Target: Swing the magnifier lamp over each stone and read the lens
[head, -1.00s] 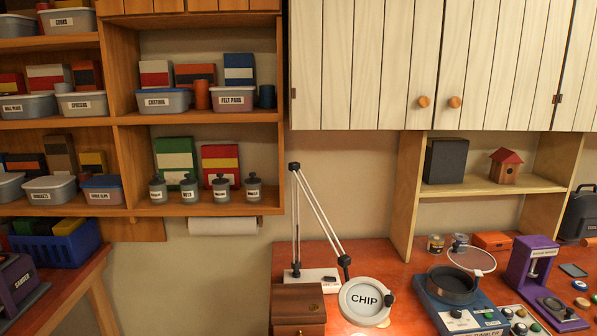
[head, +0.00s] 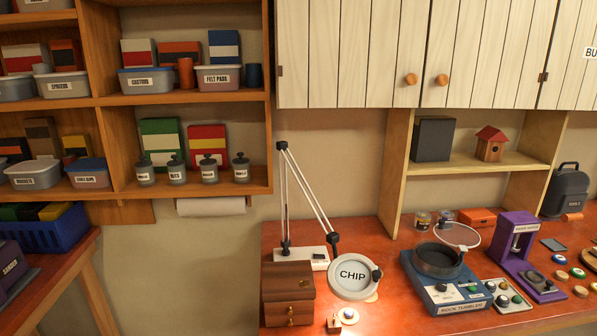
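The magnifier lamp (head: 308,190) stands on the red-brown worktop, its white jointed arm reaching down to the right from a white base (head: 302,253). Its round lens head (head: 354,277) hangs over the worktop and reads "CHIP". A small pale round piece (head: 348,316) lies just below the lens in the picture; I cannot tell if it is a stone. Several small coloured discs (head: 577,272) lie at the right; I cannot tell if they are stones. Neither of my grippers is in view.
A wooden drawer box (head: 287,293) stands left of the lens. Shelves and a white cupboard (head: 400,50) are above.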

